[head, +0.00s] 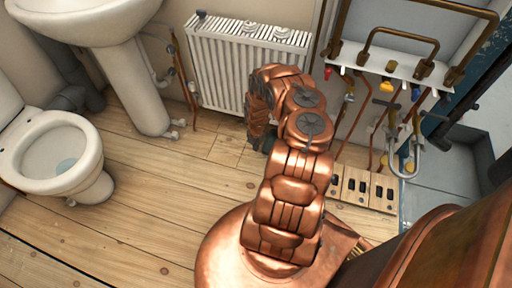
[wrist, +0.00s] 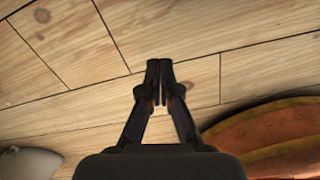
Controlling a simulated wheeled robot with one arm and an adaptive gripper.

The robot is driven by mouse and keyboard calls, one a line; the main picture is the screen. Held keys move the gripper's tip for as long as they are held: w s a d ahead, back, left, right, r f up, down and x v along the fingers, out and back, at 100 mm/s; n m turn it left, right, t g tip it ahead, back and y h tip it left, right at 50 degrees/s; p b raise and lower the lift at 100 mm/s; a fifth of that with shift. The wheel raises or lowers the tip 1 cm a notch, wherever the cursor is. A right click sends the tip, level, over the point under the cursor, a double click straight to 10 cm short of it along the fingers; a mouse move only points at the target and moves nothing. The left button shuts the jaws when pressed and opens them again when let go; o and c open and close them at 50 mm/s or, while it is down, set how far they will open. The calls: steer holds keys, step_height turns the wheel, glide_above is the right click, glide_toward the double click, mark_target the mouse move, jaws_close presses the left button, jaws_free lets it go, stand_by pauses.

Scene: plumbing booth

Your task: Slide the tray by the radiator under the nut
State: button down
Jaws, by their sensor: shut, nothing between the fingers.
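The white radiator (head: 225,72) stands against the back wall in the head view, partly covered by my copper arm. I cannot make out a tray or the nut in either view; the floor at the radiator's right end is hidden behind my arm. My gripper (wrist: 159,72) shows in the wrist view with its black fingertips together and nothing between them. It points at bare wooden floor boards (wrist: 200,30). In the head view my arm covers most of the gripper.
A toilet (head: 65,150) and a pedestal basin (head: 132,70) stand at left. Copper pipework (head: 400,50) with valves fills the right, above a slotted wooden piece (head: 365,188) on the floor. The boards (head: 150,195) between toilet and arm are clear.

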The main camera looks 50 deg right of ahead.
steer(key=c, duration=1.8)
jaws_free()
steer(key=shift+c, duration=0.2)
